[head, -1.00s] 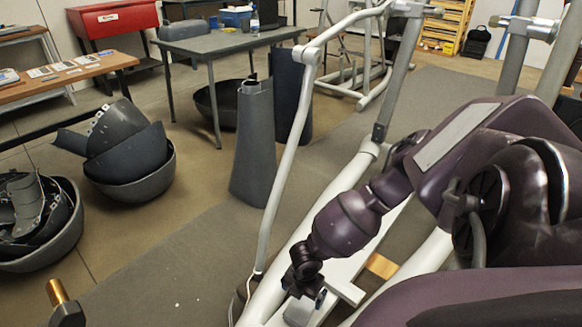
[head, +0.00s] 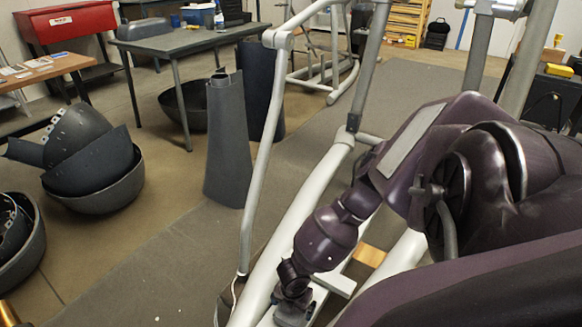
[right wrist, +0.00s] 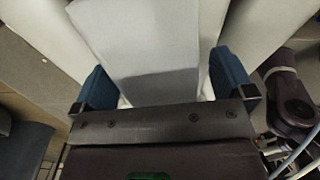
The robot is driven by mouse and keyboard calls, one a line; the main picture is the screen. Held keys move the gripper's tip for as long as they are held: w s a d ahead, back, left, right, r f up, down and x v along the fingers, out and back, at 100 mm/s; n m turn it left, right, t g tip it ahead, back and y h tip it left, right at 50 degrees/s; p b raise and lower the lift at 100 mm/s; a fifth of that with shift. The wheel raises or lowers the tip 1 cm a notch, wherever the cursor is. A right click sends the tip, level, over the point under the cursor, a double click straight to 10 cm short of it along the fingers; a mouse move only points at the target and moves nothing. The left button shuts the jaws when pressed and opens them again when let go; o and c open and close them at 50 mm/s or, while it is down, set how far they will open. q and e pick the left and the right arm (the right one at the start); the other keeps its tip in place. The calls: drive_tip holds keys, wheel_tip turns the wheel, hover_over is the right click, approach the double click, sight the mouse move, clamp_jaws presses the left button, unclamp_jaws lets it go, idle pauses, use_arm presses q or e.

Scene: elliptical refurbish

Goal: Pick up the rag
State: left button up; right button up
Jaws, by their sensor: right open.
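I cannot make out a rag in either view. In the head view my right arm reaches down over the white frame of the elliptical machine (head: 305,215), and my right gripper (head: 292,312) is small and partly cut off at the bottom edge. In the right wrist view the right gripper (right wrist: 165,82) is open, with its two blue fingers wide apart. A pale grey block-like part (right wrist: 150,45) shows between and beyond the fingers; I cannot tell whether they touch it. My left gripper is not in view.
A grey tapered cover (head: 225,145) and a dark one (head: 261,90) stand left of the machine. Stacked dark shells (head: 105,190) lie at the left. A grey table (head: 190,42) with a bottle and blue bin stands behind. Grey mat floor (head: 150,265) is clear at the lower left.

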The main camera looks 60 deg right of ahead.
drive_tip(key=shift+f, duration=0.2)
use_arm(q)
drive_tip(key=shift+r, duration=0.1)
use_arm(e)
drive_tip(key=shift+c, duration=0.3)
drive_tip(key=c, duration=0.9)
drive_tip(key=shift+r, duration=0.1)
drive_tip(key=shift+w+r, duration=0.1)
drive_tip(key=shift+r, duration=0.2)
wheel_tip(320, 180, up, 18)
drive_tip(key=p, duration=0.7)
drive_tip(key=shift+f, duration=0.1)
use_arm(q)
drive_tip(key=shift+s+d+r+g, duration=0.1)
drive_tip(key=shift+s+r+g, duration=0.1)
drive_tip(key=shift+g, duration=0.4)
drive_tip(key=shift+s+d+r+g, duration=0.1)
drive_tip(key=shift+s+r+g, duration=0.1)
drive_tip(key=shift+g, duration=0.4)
use_arm(e)
drive_tip(key=shift+r, duration=0.7)
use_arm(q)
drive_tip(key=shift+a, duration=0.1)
